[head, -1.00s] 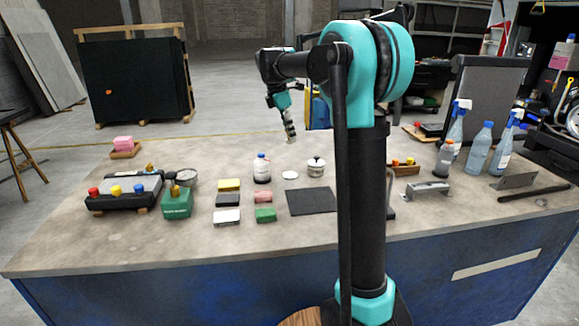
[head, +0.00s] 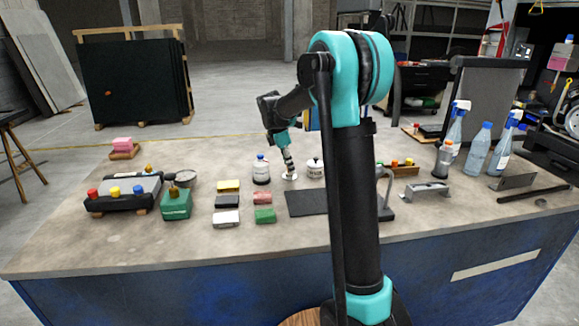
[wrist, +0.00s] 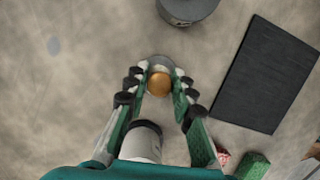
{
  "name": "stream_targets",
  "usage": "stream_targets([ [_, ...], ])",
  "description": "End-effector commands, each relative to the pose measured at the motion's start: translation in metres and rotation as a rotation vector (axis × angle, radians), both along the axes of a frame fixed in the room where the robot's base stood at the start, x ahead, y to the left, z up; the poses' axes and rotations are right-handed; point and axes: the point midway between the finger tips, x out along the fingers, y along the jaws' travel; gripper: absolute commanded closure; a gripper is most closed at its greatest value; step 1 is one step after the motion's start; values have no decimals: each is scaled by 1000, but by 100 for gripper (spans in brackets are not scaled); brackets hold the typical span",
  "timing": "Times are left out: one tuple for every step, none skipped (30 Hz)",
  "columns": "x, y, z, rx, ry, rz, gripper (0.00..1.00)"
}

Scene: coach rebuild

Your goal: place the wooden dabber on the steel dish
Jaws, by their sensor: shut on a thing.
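My gripper (wrist: 160,92) is shut on the wooden dabber (wrist: 159,84), whose round, orange-brown top shows between the fingers in the wrist view. The steel dish (wrist: 156,60) is a small pale disc directly beneath and mostly hidden by the dabber and fingers; its rim shows beyond them. In the head view, my gripper (head: 289,165) points down at the dish (head: 291,178), between the white bottle and the small lidded pot. The dabber is too small to make out there. I cannot tell whether it touches the dish.
The white bottle (head: 261,171) stands close on the left and the lidded pot (head: 315,170) close on the right. A dark mat (head: 308,203) lies in front. Several coloured blocks, including a yellow one (head: 228,186), lie to the front left. Spray bottles stand at the far right.

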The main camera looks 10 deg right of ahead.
Motion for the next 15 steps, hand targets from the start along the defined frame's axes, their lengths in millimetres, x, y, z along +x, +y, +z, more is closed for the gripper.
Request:
stream_targets([
  [0,0,0,0,0,0,100],
  [0,0,0,0,0,0,100],
  [0,0,0,0,0,0,100],
  [0,0,0,0,0,0,100],
  [0,0,-1,0,0,0,100],
  [0,0,-2,0,0,0,100],
  [0,0,-3,0,0,0,100],
  [0,0,-2,0,0,0,72],
  [0,0,-2,0,0,0,67],
  [0,0,-2,0,0,0,64],
  [0,0,-2,0,0,0,60],
  [0,0,-2,0,0,0,55],
  [0,0,-2,0,0,0,55],
  [0,0,-2,0,0,0,55],
  [0,0,-2,0,0,0,55],
])
